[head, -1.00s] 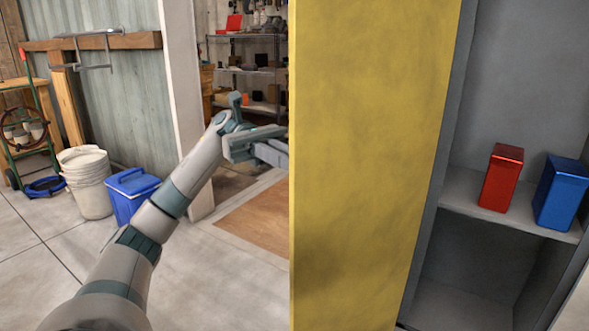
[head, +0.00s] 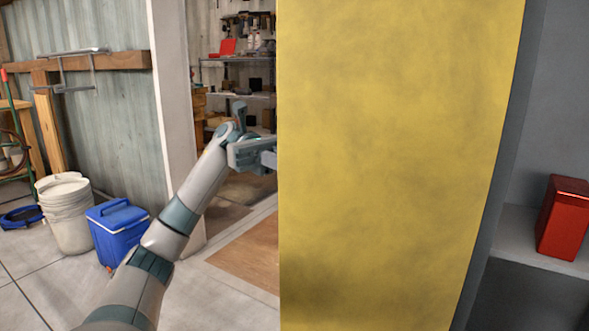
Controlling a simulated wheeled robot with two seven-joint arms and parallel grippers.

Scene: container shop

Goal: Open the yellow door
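The yellow door (head: 390,150) is a tall flat panel filling the middle of the head view. It stands ajar, and the grey cabinet interior (head: 545,110) shows past its right edge. My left arm comes in from the lower left. Its wrist is beside the door's left edge, and the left gripper's fingers are hidden behind the door. I cannot see whether they touch it or are open or shut. No handle shows on this face of the door. My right gripper is not in view.
A red box (head: 564,217) stands on the grey shelf (head: 514,232) inside the cabinet. A blue cooler (head: 118,238) and stacked white buckets (head: 66,215) stand on the floor at left. A white post (head: 171,110) rises behind my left arm. Shelving (head: 238,95) stands farther back.

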